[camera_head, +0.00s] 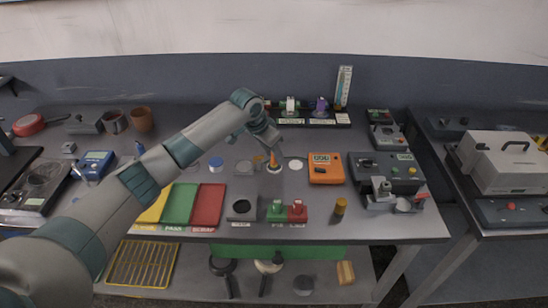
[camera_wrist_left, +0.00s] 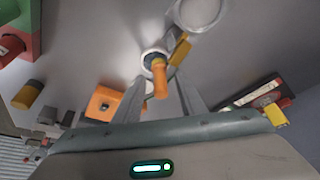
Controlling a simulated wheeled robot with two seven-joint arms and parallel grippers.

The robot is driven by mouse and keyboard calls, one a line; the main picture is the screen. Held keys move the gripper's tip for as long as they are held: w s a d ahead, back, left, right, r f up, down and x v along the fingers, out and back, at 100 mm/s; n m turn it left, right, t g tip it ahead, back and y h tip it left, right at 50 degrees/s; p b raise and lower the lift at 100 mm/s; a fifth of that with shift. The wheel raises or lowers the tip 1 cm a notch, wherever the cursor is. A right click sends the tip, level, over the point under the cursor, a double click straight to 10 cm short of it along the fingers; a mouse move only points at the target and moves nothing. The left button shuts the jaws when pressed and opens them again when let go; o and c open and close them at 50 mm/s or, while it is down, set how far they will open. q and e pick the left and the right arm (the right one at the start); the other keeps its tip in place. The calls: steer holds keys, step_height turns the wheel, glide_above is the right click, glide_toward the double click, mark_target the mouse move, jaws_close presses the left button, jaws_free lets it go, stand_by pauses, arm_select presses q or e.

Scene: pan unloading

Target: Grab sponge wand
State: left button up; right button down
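The sponge wand (camera_head: 273,160) seems to be the slim orange-handled piece standing upright near the middle of the table, its foot in a small round pale base. In the left wrist view its orange handle (camera_wrist_left: 160,82) points toward the camera, with a dark collar and a pale ring behind it. My left gripper (camera_head: 271,148) is above it, pointing down. In the wrist view the two grey fingers of the left gripper (camera_wrist_left: 163,92) are apart, with the handle between them. I cannot see contact with either finger. My right gripper is not in view.
An orange meter (camera_head: 326,168) and a white disc (camera_head: 296,165) are to the right of the wand. A black block (camera_head: 242,208) and red and green fixtures (camera_head: 287,211) stand in front. A red mat (camera_head: 208,205) lies front left. A rack (camera_head: 308,121) is behind.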

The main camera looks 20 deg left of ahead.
arm_select(q)
steer(key=shift+w+f, duration=0.15)
steer(key=shift+f, duration=0.2)
steer(key=shift+c, duration=0.2)
jaws_close()
steer(key=shift+r, duration=0.15)
steer(key=shift+r+b, duration=0.5)
steer(key=shift+r, duration=0.15)
step_height(320, 180, up, 3)
steer(key=shift+d+f+b, duration=0.1)
steer(key=shift+f+b, duration=0.1)
steer(key=shift+b, duration=0.5)
steer(key=s+d+r+b, duration=0.3)
steer(key=s+d+r, duration=0.4)
steer(key=s+d, duration=0.1)
steer(key=shift+d, duration=0.2)
